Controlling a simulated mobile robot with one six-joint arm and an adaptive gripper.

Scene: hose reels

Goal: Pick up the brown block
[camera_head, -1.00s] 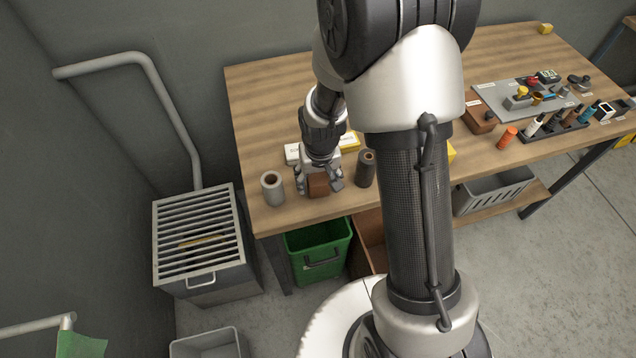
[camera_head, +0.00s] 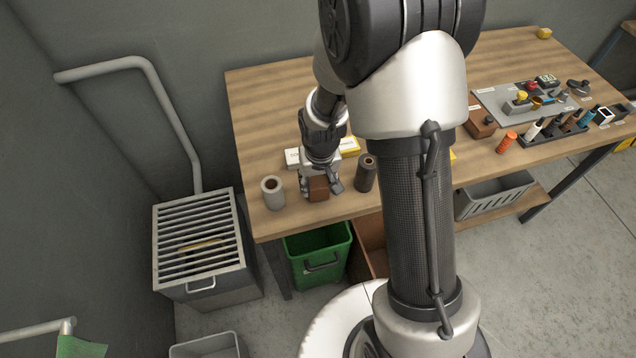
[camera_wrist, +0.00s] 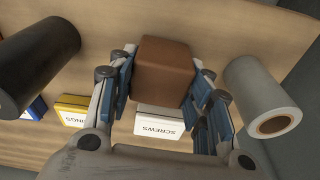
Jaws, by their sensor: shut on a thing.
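The brown block (camera_head: 318,188) is near the front left part of the wooden table, between a light roll and a dark roll. My gripper (camera_head: 319,184) reaches down over it from above. In the wrist view, the brown block (camera_wrist: 164,71) sits between the blue-padded fingers of my gripper (camera_wrist: 163,80), which are shut on it from both sides. I cannot tell whether the block is lifted off the table or still touching it.
The light grey roll (camera_head: 273,192) stands left of the block and the dark roll (camera_head: 365,173) stands right. A white screws box (camera_wrist: 157,121) and a yellow screws box (camera_wrist: 72,111) lie close by. A green bin (camera_head: 318,255) is below the front edge.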

